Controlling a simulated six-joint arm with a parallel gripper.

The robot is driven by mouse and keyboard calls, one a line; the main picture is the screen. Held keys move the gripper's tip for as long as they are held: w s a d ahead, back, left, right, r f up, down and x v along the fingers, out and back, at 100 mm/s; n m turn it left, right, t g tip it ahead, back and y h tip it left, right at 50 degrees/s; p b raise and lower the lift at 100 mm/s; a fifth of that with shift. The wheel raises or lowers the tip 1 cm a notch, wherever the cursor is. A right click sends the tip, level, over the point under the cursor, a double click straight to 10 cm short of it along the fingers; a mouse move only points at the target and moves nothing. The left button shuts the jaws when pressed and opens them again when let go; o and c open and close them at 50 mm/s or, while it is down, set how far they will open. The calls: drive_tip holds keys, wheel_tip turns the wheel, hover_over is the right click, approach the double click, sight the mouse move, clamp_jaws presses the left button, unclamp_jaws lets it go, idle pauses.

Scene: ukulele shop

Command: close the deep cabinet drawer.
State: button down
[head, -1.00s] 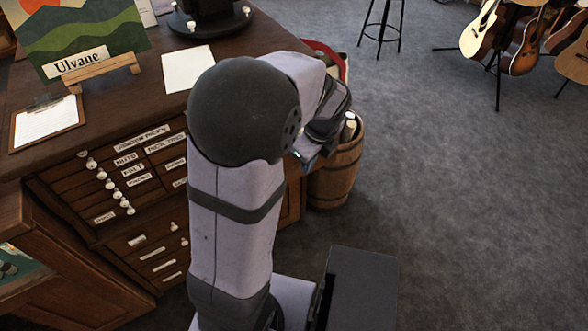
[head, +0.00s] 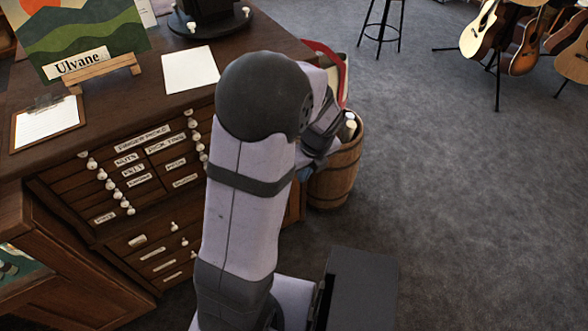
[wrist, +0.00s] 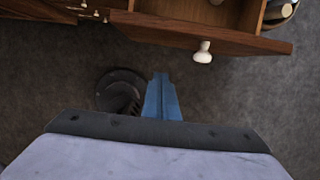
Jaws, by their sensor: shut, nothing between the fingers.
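The wooden cabinet (head: 75,235) with several labelled small drawers stands at the left in the head view. In the wrist view an open drawer (wrist: 155,27) juts out at the top, its front a wooden board with a white knob (wrist: 203,52). Part of its inside shows behind the front. My arm hides most of this drawer in the head view. My gripper (wrist: 162,76) has blue fingers held together, empty, left of the knob and apart from the drawer front in the picture. In the head view only a bit of blue shows past my arm.
A wooden barrel (head: 336,175) stands on the grey floor by the cabinet's right end. A clipboard (head: 45,122), a paper sheet and a small painting stand or lie on the cabinet top. A stool (head: 381,28) and guitars are farther back. The right-hand floor is open.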

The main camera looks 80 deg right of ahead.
drive_tip(key=w+d+f+p, duration=0.1)
drive_tip(key=w+d+f, duration=0.2)
drive_tip(key=f, duration=0.1)
drive_tip(key=shift+w+d+p, duration=0.25)
drive_tip(key=shift+d+p, duration=0.05)
idle(0.4)
